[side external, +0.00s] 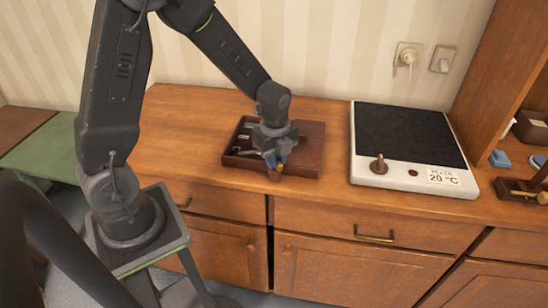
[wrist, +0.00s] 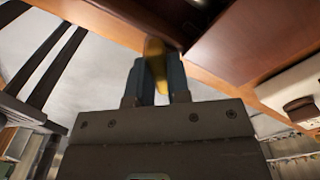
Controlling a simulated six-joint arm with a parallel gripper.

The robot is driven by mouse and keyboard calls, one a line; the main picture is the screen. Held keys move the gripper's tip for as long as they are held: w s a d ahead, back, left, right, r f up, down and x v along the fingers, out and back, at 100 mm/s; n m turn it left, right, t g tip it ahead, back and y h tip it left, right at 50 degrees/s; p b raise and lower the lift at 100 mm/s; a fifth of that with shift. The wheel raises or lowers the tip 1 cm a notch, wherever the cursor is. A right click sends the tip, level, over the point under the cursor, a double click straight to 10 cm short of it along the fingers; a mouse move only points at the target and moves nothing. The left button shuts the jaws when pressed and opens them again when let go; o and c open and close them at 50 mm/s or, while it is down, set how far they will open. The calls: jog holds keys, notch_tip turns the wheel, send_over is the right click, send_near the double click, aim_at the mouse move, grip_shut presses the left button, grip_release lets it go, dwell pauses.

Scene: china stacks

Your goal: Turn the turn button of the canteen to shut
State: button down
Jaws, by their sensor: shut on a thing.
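The canteen (side external: 308,155) is a dark reddish-brown wooden box on the counter. Its left part shows open compartments with some pale cutlery, and its right part is a plain brown surface. My gripper (side external: 277,165) points down at the canteen's front edge. In the wrist view my gripper (wrist: 154,78) has its two blue-grey fingers closed on the brass-yellow turn button (wrist: 154,60). The button stands upright between the fingers in that view. In the side view the gripper hides most of the button, so its exact angle to the box is unclear there.
A white hotplate (side external: 360,160) with a black top, a knob and a 20 °C label stands right of the canteen. A wooden shelf unit (side external: 485,80) rises at the far right. The counter (side external: 180,125) left of the canteen is clear.

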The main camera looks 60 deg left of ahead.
jog(key=shift+m, duration=1.3)
jog(key=shift+m, duration=1.4)
jog(key=shift+m, duration=1.1)
jog(key=c, duration=1)
grip_release()
jog(key=shift+r, duration=0.1)
